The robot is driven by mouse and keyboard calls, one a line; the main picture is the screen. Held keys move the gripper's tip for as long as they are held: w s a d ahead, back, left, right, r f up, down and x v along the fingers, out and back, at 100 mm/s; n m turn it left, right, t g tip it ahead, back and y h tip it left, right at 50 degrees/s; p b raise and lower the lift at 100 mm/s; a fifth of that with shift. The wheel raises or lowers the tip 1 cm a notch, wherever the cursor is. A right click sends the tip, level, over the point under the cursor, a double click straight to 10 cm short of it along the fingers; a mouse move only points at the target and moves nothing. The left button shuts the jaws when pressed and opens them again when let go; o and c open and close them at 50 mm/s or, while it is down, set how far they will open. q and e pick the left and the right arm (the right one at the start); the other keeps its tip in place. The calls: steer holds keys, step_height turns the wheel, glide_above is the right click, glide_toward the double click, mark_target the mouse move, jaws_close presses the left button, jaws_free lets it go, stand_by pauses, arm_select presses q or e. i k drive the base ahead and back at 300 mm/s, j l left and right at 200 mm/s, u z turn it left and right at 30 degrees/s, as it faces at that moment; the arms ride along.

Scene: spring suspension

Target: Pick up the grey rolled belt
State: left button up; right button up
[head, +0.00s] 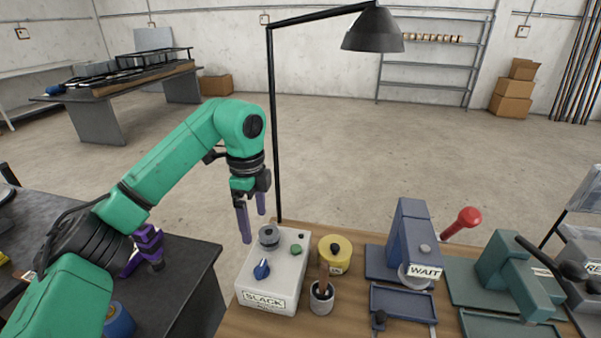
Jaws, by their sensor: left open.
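A small grey roll (269,235), which looks like the grey rolled belt, sits on the back left of a light box (285,288) labelled SLACK. My left gripper (254,226) has purple fingers that point down, with a gap between them. It hangs above and a little left of the grey roll in the head view, with nothing between the fingers. The roll is not hidden by the fingers. My right gripper is not in view.
A black lamp post (275,130) rises behind. Blue and green machines (412,240) fill the right.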

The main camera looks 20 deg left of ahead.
mark_target(269, 235)
steer(key=k+j, duration=0.25)
steer(key=k, duration=0.2)
steer(key=k+j, duration=0.25)
steer(key=k, duration=0.25)
steer(key=k+j, duration=0.25)
steer(key=k, duration=0.2)
